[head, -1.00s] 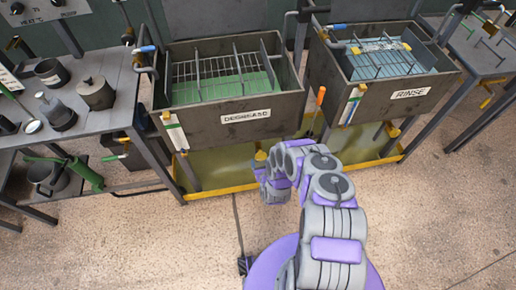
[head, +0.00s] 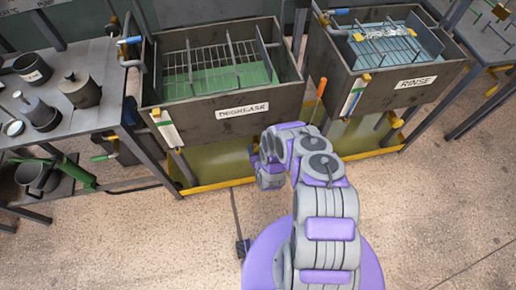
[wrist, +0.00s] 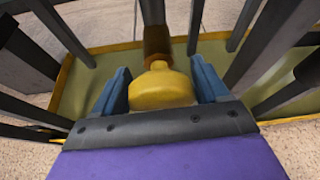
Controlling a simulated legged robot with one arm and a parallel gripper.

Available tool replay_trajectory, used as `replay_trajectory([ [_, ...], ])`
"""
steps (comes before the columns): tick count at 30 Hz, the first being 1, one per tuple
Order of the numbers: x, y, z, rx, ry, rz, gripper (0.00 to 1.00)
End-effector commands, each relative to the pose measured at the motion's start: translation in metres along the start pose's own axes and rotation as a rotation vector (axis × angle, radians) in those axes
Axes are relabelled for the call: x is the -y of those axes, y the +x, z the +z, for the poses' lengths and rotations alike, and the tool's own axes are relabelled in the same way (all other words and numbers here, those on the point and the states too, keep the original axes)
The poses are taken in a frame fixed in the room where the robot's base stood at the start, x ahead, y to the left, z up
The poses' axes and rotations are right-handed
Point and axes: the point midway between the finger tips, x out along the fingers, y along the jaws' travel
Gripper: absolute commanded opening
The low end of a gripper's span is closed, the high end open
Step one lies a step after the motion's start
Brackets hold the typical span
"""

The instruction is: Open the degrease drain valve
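The degrease tank (head: 190,118) stands at the centre left in the head view, labelled DEGREASE. A yellow rounded valve handle (wrist: 162,88) on a dark pipe fitting (wrist: 157,42) fills the middle of the wrist view, under the tank. My gripper (wrist: 160,84) has its two blue fingers on either side of this handle. The fingers stand apart, and firm contact with the handle does not show. In the head view my wrist is in front of the tank's lower front, and it hides the fingers and most of the valve.
A yellow-rimmed drip tray (head: 222,183) lies on the floor under the tanks. The rinse tank (head: 385,88) stands to the right. A bench (head: 60,135) with pots is at the left. Dark frame legs (wrist: 263,50) flank my gripper.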

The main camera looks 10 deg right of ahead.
Motion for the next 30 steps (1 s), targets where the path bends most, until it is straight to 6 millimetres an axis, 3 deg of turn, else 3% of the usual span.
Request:
replay_trajectory([
  [11, -0.0001, 0.0000, -0.0002, 0.000, 0.000, 0.000, 0.37],
  [30, -0.0007, 0.0001, -0.0012, -0.003, -0.226, -0.091, 0.37],
])
